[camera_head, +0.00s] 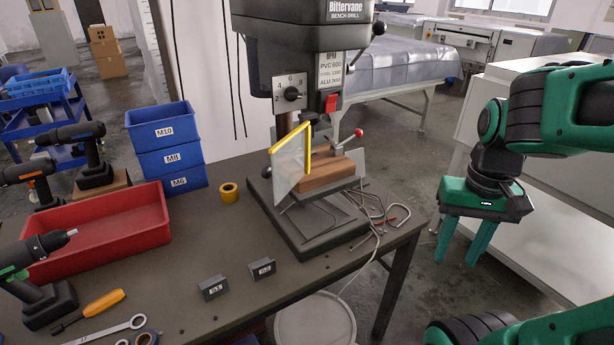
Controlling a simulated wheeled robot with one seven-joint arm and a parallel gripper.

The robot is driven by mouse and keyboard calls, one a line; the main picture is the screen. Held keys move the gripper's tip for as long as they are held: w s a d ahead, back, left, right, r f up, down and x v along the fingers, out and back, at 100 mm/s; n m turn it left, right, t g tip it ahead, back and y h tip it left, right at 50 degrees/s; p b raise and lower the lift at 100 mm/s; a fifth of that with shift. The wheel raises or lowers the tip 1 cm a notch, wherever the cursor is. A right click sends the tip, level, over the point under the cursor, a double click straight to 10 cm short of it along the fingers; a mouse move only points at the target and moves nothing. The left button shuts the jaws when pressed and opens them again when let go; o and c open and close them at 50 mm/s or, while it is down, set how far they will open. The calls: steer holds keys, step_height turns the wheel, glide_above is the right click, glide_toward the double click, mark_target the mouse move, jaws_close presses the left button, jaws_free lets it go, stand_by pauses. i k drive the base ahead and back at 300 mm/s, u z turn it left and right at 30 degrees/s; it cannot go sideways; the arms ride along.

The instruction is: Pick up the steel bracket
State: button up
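My gripper (464,241) hangs at the right, past the workbench's right edge, with its two green fingers pointing down and a gap between them. It is open and empty. I cannot make out a steel bracket for certain. A grey metal piece (347,186) shows beside the brown block (326,174) on the bench drill (293,95), behind a clear guard (291,160) with a yellow edge. My gripper is well apart from all of these.
A white cabinet (505,215) stands behind my gripper.

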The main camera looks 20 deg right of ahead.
mark_target(260, 270)
steer(key=u, duration=0.45)
steer(key=k, duration=1.15)
steer(key=u, duration=0.7)
steer(key=i, duration=0.35)
steer(key=z, duration=0.2)
